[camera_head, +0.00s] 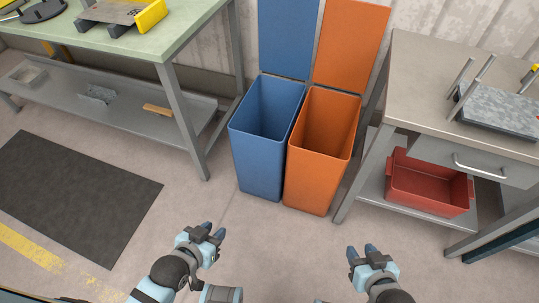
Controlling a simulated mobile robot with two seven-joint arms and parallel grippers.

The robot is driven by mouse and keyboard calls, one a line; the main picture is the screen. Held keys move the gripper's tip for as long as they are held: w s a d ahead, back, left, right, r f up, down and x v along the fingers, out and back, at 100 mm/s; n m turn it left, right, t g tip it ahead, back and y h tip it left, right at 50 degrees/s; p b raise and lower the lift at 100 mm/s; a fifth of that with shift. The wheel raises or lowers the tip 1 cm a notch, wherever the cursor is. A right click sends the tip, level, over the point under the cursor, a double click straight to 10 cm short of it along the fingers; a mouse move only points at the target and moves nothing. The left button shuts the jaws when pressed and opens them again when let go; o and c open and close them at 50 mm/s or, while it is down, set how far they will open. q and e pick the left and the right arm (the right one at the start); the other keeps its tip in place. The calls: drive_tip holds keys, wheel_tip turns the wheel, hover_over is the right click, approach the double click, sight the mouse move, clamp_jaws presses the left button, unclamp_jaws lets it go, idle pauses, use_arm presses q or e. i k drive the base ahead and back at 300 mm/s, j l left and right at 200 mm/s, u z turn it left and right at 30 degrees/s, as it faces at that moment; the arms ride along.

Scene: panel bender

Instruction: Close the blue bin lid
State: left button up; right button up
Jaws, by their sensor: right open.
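The blue bin (258,163) stands on the floor between two tables, and its inside looks empty. Its blue lid (287,38) is open, standing upright at the bin's back edge, with its top cut off by the picture edge. My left gripper (215,231) is in front of and below the blue bin, apart from it and holding nothing I can see; the gap between its fingers is hard to make out. My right gripper (371,250) is open and empty, in front of and to the right of the bins, apart from both.
An orange bin (308,184) with its orange lid (351,45) raised stands close beside the blue bin. A green-topped table (150,42) is on the left. A grey table (421,75) with a red crate (430,207) below is on the right. Floor before the bins is clear.

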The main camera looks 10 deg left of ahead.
sight(287, 29)
drive_tip(key=i+j, duration=0.25)
drive_tip(key=j, duration=0.15)
drive_tip(key=i+j, duration=0.3)
drive_tip(key=i+j+z, duration=0.2)
drive_tip(key=j+z, duration=0.2)
drive_tip(key=j, duration=0.15)
drive_tip(key=i+j+z, duration=0.2)
drive_tip(key=j, duration=0.1)
